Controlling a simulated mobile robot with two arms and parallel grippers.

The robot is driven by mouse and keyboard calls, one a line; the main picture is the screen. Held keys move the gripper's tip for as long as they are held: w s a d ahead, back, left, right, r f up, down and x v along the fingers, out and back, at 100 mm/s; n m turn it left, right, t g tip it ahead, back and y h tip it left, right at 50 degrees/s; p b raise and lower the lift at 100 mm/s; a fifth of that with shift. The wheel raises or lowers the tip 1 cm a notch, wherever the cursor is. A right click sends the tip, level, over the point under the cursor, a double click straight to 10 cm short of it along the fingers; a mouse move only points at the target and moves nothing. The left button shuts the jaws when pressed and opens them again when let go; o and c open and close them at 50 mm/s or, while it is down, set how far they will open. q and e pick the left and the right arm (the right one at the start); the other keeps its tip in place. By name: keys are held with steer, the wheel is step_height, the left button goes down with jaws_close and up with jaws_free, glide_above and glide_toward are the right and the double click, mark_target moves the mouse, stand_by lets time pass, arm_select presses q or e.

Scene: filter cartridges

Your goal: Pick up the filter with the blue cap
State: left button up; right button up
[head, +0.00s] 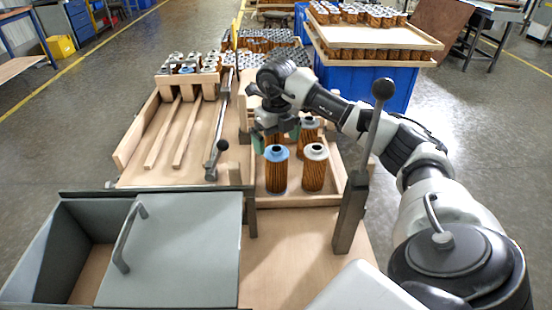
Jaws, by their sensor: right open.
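The filter with the blue cap (276,170) stands upright at the front left of a small wooden tray (285,201). Its body is ribbed and orange-brown. A filter with a white cap (314,168) stands just to its right, and another filter (308,131) stands behind. My right gripper (274,136) is open, pointing down above and slightly behind the blue-capped filter. The gripper and wrist partly hide the back of the tray. I cannot tell whether a finger touches the blue cap. My left gripper is not in view.
A wooden rack with lanes (168,140) and several filters at its far end is on the left. A metal lever with a black knob (358,165) rises right of the tray. A grey box with a sliding lid (172,245) is in front. A blue bin (373,88) stands behind.

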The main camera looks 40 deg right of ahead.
mark_target(276, 148)
steer(key=shift+w+f, duration=0.15)
steer(key=shift+f, duration=2.6)
steer(key=shift+r, duration=0.1)
steer(key=c, duration=1.3)
